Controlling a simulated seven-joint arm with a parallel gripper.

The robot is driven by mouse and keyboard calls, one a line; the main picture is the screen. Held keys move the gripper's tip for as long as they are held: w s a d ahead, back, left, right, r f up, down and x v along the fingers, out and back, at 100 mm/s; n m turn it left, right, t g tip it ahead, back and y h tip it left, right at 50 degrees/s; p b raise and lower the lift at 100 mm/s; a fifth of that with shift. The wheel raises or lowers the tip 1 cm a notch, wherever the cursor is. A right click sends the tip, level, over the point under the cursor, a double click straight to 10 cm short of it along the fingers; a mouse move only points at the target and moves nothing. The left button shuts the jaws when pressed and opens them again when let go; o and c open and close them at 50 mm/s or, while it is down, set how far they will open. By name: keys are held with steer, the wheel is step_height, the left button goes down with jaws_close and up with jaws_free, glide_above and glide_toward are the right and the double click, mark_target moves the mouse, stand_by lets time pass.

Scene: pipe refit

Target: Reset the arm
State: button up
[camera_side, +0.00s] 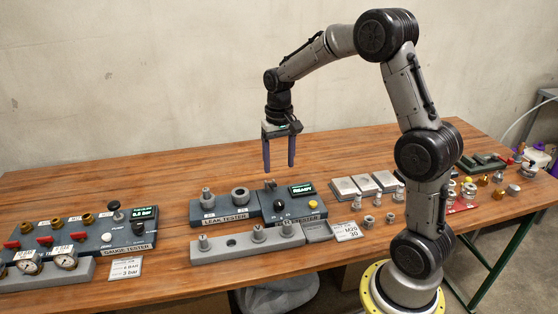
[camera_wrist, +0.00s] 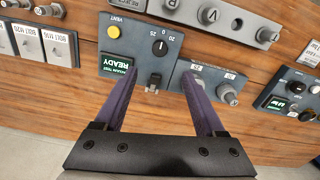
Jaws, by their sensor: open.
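My gripper (camera_side: 279,165) hangs from my raised arm, fingers pointing down, well above the wooden bench. It is open and empty; its two purple fingers stand apart, and they also show in the wrist view (camera_wrist: 160,80). In the wrist view this display (camera_wrist: 119,66) sits just beyond the left finger.
A grey rack (camera_side: 218,246) with several fittings lies in front of the testers. The gauge tester (camera_side: 112,235) with red valves stands at the left. Pale blocks (camera_side: 362,186) and loose metal parts (camera_side: 468,190) lie to the right. The air around my gripper is clear.

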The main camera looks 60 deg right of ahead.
steer(key=shift+a, duration=0.1)
steer(key=s+a+r+n+t, duration=0.35)
steer(key=s+a+r, duration=0.35)
steer(key=a+r, duration=0.45)
steer(key=s+a+f+n+t, duration=0.1)
steer(key=s+n, duration=0.1)
steer(key=s, duration=0.5)
steer(key=s+a+n+t, duration=0.1)
steer(key=s, duration=0.7)
steer(key=shift+a+f+n, duration=0.35)
steer(key=shift+a+f, duration=0.05)
steer(key=shift+s, duration=0.1)
